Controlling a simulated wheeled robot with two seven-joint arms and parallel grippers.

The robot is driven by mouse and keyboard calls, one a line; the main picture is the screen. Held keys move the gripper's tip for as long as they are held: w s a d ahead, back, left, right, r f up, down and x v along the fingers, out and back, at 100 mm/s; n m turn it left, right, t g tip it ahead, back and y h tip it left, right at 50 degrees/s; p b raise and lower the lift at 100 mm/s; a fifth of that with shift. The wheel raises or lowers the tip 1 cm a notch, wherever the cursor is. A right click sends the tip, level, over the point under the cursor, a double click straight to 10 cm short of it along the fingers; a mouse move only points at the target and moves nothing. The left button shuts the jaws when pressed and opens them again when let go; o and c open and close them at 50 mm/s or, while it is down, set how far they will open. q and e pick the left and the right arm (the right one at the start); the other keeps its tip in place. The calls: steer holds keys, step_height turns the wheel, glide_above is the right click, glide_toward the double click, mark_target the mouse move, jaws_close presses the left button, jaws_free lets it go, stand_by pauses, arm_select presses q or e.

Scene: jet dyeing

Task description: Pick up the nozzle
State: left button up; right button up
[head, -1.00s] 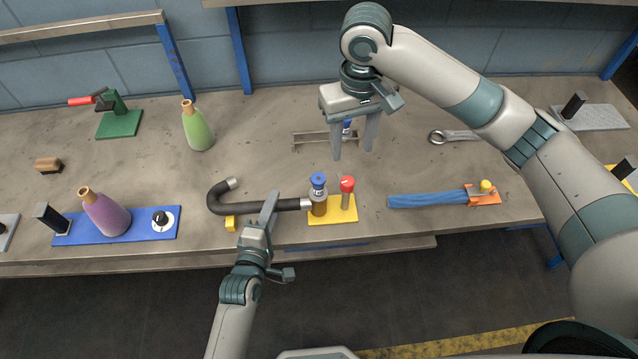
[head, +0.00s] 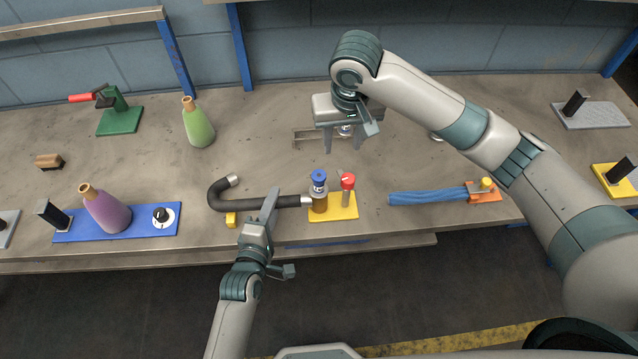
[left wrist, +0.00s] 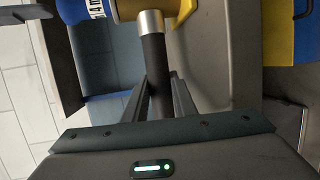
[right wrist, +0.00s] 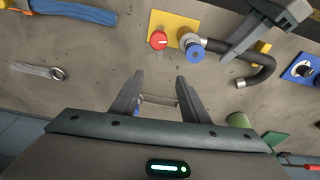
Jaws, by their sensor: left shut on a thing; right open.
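My left gripper (head: 269,204) is shut on the black curved hose (head: 221,203); the hose also shows between its fingers in the left wrist view (left wrist: 157,75). The hose's metal end meets a blue-capped amber fitting (head: 319,192). My right gripper (head: 342,147) is open and empty, pointing down over a small metal rack (head: 304,138). The rack shows between and beyond its fingers in the right wrist view (right wrist: 158,101). A small silver part (head: 346,130), possibly the nozzle, is mostly hidden behind the gripper. A bit of blue (right wrist: 136,111) shows by one finger.
A green bottle (head: 198,127) stands left. The bench between the bottle and rack is clear.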

mark_target(321, 184)
steer(key=w+f+m+t+h, duration=0.45)
steer(key=f+m+t, duration=0.35)
steer(key=t, duration=0.2)
steer(key=s+a+r+t, duration=0.1)
steer(key=s, duration=0.2)
steer(key=s+a+r+n+t, duration=0.1)
steer(key=s+a+t, duration=0.1)
steer(key=s, duration=0.1)
steer(key=s+a+r+n+t, duration=0.1)
steer(key=s+t, duration=0.1)
steer(key=s, duration=0.1)
steer(key=shift+s+a+h, duration=0.15)
steer(key=shift+s+h, duration=0.05)
steer(key=shift+h, duration=0.15)
steer(key=shift+n, duration=0.7)
steer(key=s+f, duration=0.1)
steer(key=s+a+f, duration=0.1)
steer(key=f, duration=0.1)
steer(key=shift+s+a+f, duration=0.1)
steer(key=shift+s+a, duration=0.05)
steer(key=shift+a, duration=0.05)
steer(key=shift+s+f, duration=0.1)
steer(key=shift+f, duration=0.2)
steer(key=shift+x, duration=1.2)
